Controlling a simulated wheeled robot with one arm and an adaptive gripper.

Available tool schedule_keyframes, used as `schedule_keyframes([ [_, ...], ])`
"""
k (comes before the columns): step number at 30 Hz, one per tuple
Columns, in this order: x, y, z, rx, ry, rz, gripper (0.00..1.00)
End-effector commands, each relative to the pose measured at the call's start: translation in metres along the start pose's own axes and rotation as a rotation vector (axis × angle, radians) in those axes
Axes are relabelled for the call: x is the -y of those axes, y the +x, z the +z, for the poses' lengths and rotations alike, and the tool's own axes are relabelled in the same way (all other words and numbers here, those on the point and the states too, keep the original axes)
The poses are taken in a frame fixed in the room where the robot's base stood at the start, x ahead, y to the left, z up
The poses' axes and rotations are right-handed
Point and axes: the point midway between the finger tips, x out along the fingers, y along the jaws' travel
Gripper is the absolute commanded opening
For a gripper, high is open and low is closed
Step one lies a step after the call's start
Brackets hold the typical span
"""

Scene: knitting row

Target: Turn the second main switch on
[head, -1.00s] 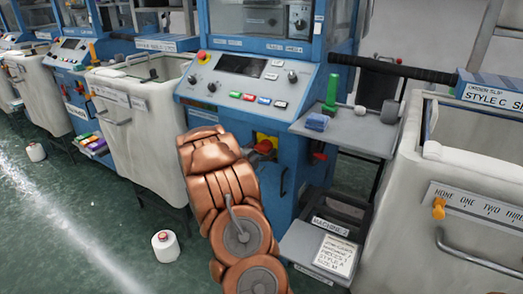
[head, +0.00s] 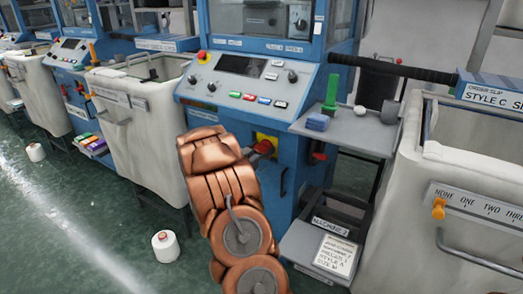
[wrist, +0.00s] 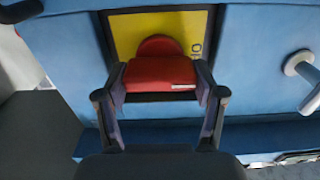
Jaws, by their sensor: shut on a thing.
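The main switch is a red rotary handle (wrist: 160,72) on a yellow plate (wrist: 150,28) in the wrist view. Lettering that looks like "ON" is on the plate, right of the handle. A white mark lies near the handle's right end. My gripper (wrist: 160,103) is shut on the handle, one finger at each side. In the head view the red handle (head: 264,147) and yellow plate (head: 267,137) show on the front of the blue machine (head: 285,120), just right of my copper-coloured wrist.
A control panel (head: 243,82) is above the switch. A side shelf (head: 350,132) with a green cone and blue block is to the right. A tray with a paper note (head: 336,255) is below. White bins stand either side. A yarn cone (head: 166,247) is on the floor.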

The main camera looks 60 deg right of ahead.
Motion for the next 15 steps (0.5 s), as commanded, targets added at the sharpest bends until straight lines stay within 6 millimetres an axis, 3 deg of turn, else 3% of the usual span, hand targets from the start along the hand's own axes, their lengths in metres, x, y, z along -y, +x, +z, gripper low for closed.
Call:
schedule_keyframes([
  [8,-0.0008,-0.0004,0.0027,0.0,0.106,0.001,0.34],
  [15,-0.0013,-0.0008,0.0057,0.001,0.302,0.001,0.34],
])
